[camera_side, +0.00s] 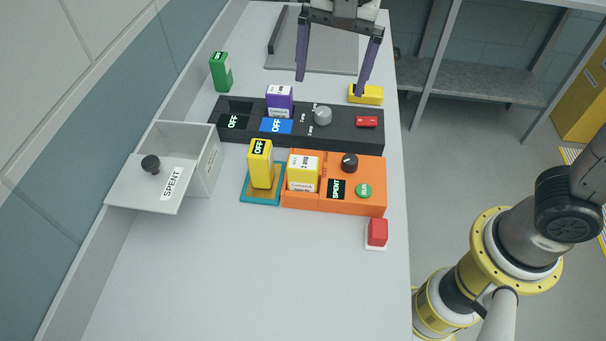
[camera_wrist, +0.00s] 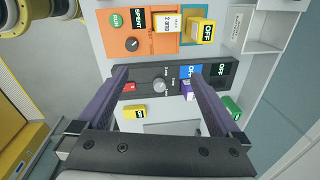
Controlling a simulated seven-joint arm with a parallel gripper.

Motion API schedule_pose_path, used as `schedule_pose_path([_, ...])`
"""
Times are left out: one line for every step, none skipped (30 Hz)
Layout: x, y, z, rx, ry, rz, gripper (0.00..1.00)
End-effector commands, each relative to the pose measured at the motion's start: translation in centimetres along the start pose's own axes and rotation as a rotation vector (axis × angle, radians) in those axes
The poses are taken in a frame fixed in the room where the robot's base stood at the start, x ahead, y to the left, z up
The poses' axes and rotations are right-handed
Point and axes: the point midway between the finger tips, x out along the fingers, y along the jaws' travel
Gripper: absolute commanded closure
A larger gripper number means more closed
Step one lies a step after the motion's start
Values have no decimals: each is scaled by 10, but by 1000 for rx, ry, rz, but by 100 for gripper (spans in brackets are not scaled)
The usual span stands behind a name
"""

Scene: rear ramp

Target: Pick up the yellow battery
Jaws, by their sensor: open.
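Three yellow batteries show. One lies on its side (camera_side: 366,95) behind the right end of the black unit; the wrist view also shows this lying battery (camera_wrist: 134,112). A second, marked OFF (camera_side: 262,170), stands upright on a teal pad; it also shows in the wrist view (camera_wrist: 200,32). The third, yellow and white (camera_side: 302,172), stands in the orange unit. My gripper (camera_side: 330,86) is open and empty behind the black unit; its fingers spread wide in the wrist view (camera_wrist: 158,73). Its right finger appears close to the lying battery; whether they touch is unclear.
The black unit (camera_side: 347,136) holds a purple battery (camera_side: 279,101). A green battery (camera_side: 221,72) stands at the back left. The orange unit (camera_side: 335,203), a red button (camera_side: 377,232) and a grey SPENT drawer (camera_side: 150,192) are nearer. The front table is clear.

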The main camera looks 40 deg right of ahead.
Motion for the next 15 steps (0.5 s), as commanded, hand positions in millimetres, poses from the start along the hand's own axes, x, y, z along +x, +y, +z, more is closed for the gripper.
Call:
schedule_pose_path([15,-12,13,-37,-9,30,0])
schedule_pose_path([22,-17,19,-55,-12,43,0])
schedule_pose_path([31,-22,26,-74,-17,59,0])
schedule_pose_path([37,-24,32,-88,-19,72,0])
schedule_pose_path([42,-24,36,-99,-22,84,0])
schedule_pose_path([48,-24,42,-112,-25,98,0])
schedule_pose_path([52,-24,45,-120,-26,105,0])
schedule_pose_path([53,-24,47,-126,-27,108,0])
schedule_pose_path([55,-24,49,-130,-27,107,0])
schedule_pose_path([58,-24,49,-132,-27,107,0])
schedule_pose_path([62,-23,50,-132,-27,108,0])
schedule_pose_path([68,-22,49,-132,-27,109,0])
schedule_pose_path([73,-22,49,-131,-27,110,0])
schedule_pose_path([79,-20,49,-131,-27,111,0])
schedule_pose_path([86,-20,49,-131,-27,111,0])
